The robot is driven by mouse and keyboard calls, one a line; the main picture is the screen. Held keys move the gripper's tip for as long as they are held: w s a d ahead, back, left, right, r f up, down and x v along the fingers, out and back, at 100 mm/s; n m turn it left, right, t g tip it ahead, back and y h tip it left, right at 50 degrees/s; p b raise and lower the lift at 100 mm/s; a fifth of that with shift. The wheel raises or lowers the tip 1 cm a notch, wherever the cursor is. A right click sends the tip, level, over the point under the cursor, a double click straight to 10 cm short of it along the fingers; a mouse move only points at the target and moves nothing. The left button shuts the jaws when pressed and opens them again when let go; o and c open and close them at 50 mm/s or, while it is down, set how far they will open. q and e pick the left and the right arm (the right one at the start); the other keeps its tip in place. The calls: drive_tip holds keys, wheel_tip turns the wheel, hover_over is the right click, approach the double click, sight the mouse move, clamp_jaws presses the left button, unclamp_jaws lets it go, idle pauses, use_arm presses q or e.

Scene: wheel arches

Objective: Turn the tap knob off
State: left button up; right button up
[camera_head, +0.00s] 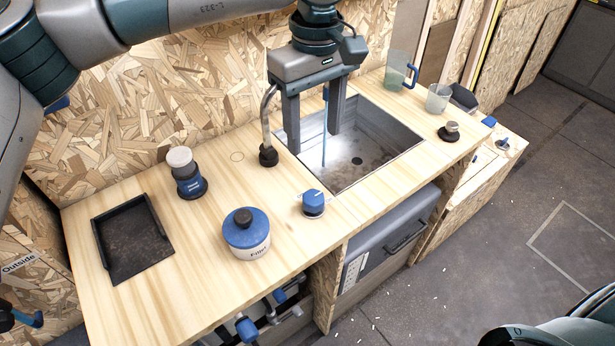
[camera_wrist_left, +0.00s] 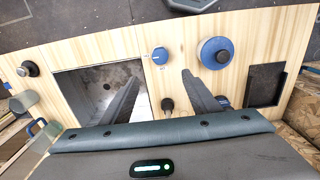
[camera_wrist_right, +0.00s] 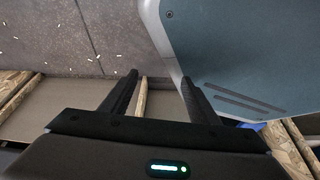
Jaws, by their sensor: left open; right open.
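A blue knob (camera_head: 313,203) on a pale base stands on the wooden counter in front of the sink; it also shows in the left wrist view (camera_wrist_left: 160,56). The grey tap spout (camera_head: 267,120) rises from a black base left of the sink. A thin blue stream of water (camera_head: 324,125) falls into the metal sink (camera_head: 375,150). My left gripper (camera_head: 315,141) is open and empty, pointing down above the sink's left part, behind and apart from the knob. My right gripper (camera_wrist_right: 160,77) is open and empty over the floor side, away from the knob.
A clear jug (camera_head: 398,72), a cup (camera_head: 438,98) and a small black knob (camera_head: 449,132) are at the right. A chipboard wall (camera_head: 150,110) stands behind.

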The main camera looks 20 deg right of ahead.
use_arm(q)
drive_tip(key=p, duration=0.4)
hover_over(313, 196)
wheel_tip(313, 196, down, 11)
drive_tip(key=shift+s+f, duration=0.15)
wheel_tip(313, 196, down, 5)
drive_tip(key=shift+r+p, duration=0.1)
drive_tip(key=shift+p, duration=0.6)
drive_tip(key=shift+f, duration=0.6)
use_arm(e)
drive_tip(key=s+d+r+g+h, duration=0.1)
drive_tip(key=s+d+r+g, duration=0.1)
drive_tip(key=s, duration=0.9)
drive_tip(key=shift+d+g, duration=0.5)
drive_tip(key=shift+d, duration=0.7)
use_arm(q)
drive_tip(key=shift+c, duration=0.5)
drive_tip(key=c, duration=0.9)
use_arm(e)
drive_tip(key=shift+f, duration=0.1)
